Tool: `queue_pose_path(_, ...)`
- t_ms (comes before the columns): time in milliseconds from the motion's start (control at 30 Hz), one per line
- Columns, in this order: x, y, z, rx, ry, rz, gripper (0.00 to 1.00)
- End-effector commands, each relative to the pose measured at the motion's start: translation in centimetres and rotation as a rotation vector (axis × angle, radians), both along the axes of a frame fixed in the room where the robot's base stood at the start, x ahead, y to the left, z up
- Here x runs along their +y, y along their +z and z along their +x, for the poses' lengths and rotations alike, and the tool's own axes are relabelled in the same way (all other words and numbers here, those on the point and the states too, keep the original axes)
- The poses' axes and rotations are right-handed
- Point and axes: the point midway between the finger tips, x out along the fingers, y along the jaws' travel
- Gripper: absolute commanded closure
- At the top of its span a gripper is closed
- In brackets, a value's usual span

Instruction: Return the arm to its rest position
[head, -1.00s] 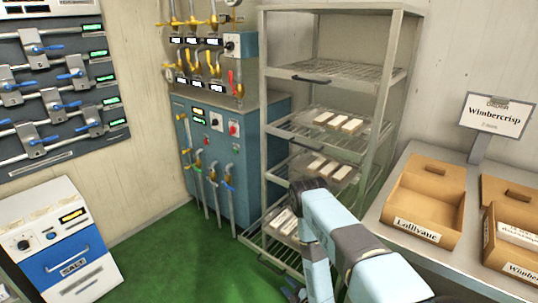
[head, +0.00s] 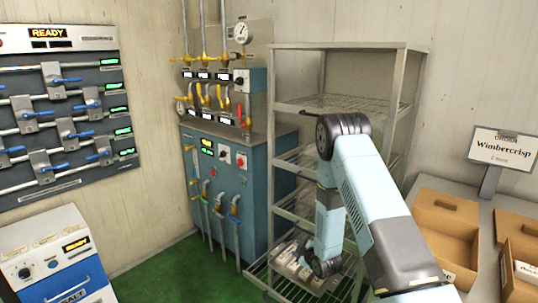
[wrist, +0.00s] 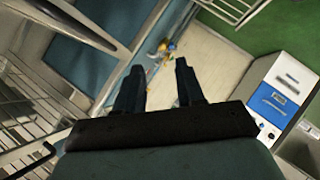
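My light-blue arm (head: 365,195) rises from the lower right of the head view, bends at a dark elbow and hangs down in front of the wire rack (head: 412,75). Its dark wrist end (head: 324,262) is low by the rack's bottom tray; the fingers cannot be made out there. In the wrist view my gripper (wrist: 158,67) has its two dark fingers apart, with nothing between them. The arm hides much of the rack's middle shelves.
Pale bars (head: 287,256) lie on the low pulled-out tray. A blue valve cabinet (head: 254,198) stands left of the rack. A counter at right holds cardboard boxes (head: 436,212) and a Wimbercrisp sign (head: 502,147). The white-and-blue salt unit (head: 45,250) is at lower left; green floor lies between.

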Motion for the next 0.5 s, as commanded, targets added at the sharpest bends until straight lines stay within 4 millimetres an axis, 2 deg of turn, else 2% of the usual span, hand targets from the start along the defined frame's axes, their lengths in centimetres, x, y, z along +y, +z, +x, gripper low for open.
queue_pose_path(33, -0.3, 1.9, 0.6, 0.006, -0.018, 0.003, 0.62)
queue_pose_path(267, -1.8, 8.5, 1.6, 0.073, -0.099, 0.022, 0.62)
queue_pose_path(500, -3.5, 15.4, 1.3, 0.142, -0.192, 0.05, 0.62)
